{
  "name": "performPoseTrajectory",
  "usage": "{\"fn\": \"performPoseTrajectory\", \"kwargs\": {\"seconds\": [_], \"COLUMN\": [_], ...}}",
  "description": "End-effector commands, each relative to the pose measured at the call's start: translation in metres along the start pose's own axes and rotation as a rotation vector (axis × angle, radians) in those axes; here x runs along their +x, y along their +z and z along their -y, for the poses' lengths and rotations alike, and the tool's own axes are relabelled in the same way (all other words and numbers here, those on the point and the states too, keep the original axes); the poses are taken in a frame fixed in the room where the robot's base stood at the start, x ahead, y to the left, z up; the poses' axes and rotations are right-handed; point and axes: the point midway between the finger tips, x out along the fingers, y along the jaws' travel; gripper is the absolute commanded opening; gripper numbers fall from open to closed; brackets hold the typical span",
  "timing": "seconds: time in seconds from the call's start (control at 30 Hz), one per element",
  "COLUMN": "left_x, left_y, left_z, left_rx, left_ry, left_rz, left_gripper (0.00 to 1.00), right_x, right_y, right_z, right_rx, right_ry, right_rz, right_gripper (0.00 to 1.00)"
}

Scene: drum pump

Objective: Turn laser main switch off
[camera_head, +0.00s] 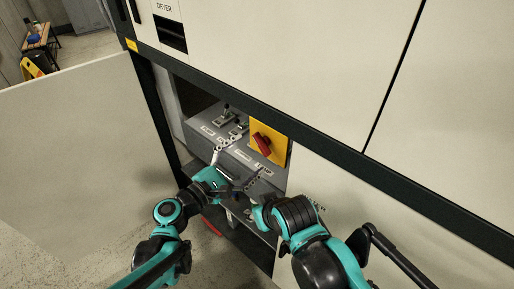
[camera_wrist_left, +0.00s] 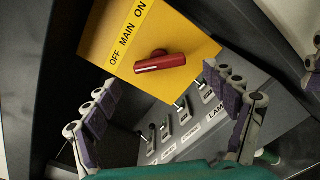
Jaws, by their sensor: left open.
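The laser main switch is a red rotary knob (camera_head: 262,143) on a yellow plate (camera_head: 283,152) in the cabinet recess. In the left wrist view the knob (camera_wrist_left: 160,62) sits beside the words OFF, MAIN and ON on the yellow plate (camera_wrist_left: 185,30). Its long side lies nearly level there, with the left end toward OFF. My left gripper (camera_head: 246,158) is open and empty in front of the recess, below and left of the knob. Its fingers (camera_wrist_left: 168,105) are spread wide and apart from the knob. My right gripper's fingers are hidden or unclear near its wrist (camera_head: 262,216).
A grey panel with small levers and labels (camera_head: 240,152) lies beside the yellow plate. The dark cabinet frame (camera_head: 330,158) edges the recess above. An open pale door panel (camera_head: 85,150) stands left. My right arm is close to my left gripper.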

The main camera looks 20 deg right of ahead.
Motion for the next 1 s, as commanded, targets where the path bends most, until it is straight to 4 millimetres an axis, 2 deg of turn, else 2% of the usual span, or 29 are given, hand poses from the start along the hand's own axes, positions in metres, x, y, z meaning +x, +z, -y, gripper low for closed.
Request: {"fn": "performPoseTrajectory", "kwargs": {"seconds": [0.1, 0.33, 0.5, 1.0], "left_x": [-0.028, -0.061, -0.068, -0.069], "left_y": [-0.001, -0.001, 0.0, -0.001], "left_z": [-0.001, -0.001, 0.0, 0.001], "left_rx": [0.0, 0.0, 0.0, 0.017], "left_ry": [0.004, 0.002, 0.0, -0.006], "left_rz": [-0.004, -0.002, 0.0, -0.01], "left_gripper": [0.85, 0.85, 0.85, 0.85], "right_x": [0.0, 0.0, 0.0, 0.0], "right_y": [0.0, 0.0, 0.0, 0.0], "right_z": [0.0, 0.0, 0.0, 0.0], "right_rx": [0.0, 0.0, 0.0, 0.0], "right_ry": [0.0, 0.0, 0.0, 0.0], "right_rz": [0.0, 0.0, 0.0, 0.0], "right_gripper": [0.4, 0.4, 0.4, 0.4]}}
